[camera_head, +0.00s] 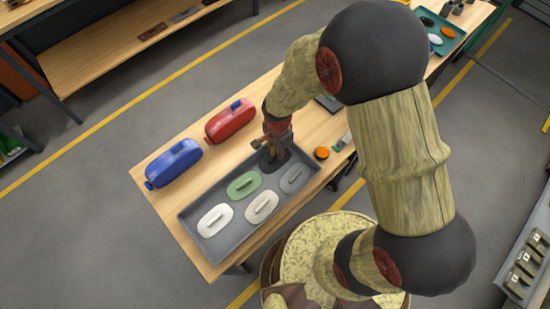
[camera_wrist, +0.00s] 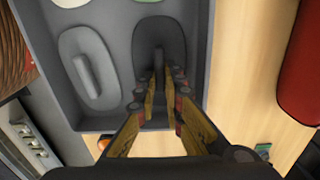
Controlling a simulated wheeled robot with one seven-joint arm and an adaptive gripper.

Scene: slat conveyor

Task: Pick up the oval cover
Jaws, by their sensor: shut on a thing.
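A dark oval cover (camera_head: 270,163) with a raised handle lies at the far right corner of the grey tray (camera_head: 188,222). It also shows in the wrist view (camera_wrist: 172,32). My gripper (camera_head: 272,152) reaches down over it from above. In the wrist view my gripper (camera_wrist: 160,82) has its fingers closed on the cover's upright handle. My fingers hide part of the handle. I see no clear gap between the cover and the tray floor. Other oval covers in the tray are green (camera_head: 243,185), white (camera_head: 214,220), beige (camera_head: 262,207) and grey (camera_head: 293,178).
A blue case (camera_head: 174,163) and a red case (camera_head: 230,121) stand behind the tray on the wooden table (camera_head: 157,203). A small orange round thing (camera_head: 321,153) lies right of the tray. A teal tray (camera_head: 440,27) sits at the table's far end.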

